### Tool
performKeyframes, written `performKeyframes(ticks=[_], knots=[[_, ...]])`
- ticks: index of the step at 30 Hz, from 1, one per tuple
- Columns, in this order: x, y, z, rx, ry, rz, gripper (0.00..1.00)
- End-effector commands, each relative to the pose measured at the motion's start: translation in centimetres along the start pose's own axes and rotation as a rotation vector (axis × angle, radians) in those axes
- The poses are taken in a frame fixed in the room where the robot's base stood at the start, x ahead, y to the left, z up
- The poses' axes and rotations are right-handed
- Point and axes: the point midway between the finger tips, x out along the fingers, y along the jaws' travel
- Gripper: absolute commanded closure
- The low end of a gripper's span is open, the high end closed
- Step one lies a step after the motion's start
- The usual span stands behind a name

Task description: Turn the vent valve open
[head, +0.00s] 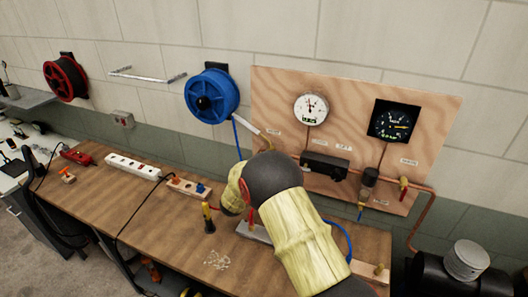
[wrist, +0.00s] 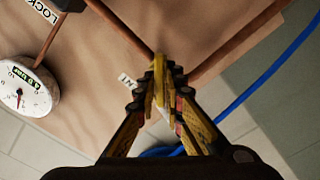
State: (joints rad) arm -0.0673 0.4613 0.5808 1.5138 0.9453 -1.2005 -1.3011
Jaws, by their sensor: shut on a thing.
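In the wrist view my gripper (wrist: 162,92) is shut on a narrow yellow handle (wrist: 160,70), which stands at a copper pipe in front of the plywood board. A small white label (wrist: 127,81) lies just left of the fingertips; its lettering is only partly readable. Whether this handle is the vent valve cannot be told from its label. In the head view my arm hides the gripper and the handle. A red-handled valve (head: 403,184) sits on the lower right of the plywood board (head: 438,115), apart from my arm.
The board carries a white gauge (head: 311,108), a black dial (head: 393,122) and a black box (head: 325,165). A blue hose (wrist: 262,80) runs beside the gripper. The wooden bench (head: 140,205) holds a power strip (head: 133,166) and a screwdriver (head: 208,217). A blue reel (head: 225,92) hangs on the wall.

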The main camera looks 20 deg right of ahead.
Motion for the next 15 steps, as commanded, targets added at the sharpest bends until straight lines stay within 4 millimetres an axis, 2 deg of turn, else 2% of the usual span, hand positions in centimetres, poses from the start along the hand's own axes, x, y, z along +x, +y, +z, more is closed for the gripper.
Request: performKeyframes(ticks=[15], knots=[[-0.05, -0.24, -0.1, -0.472, 0.001, -0.003, 1.0]])
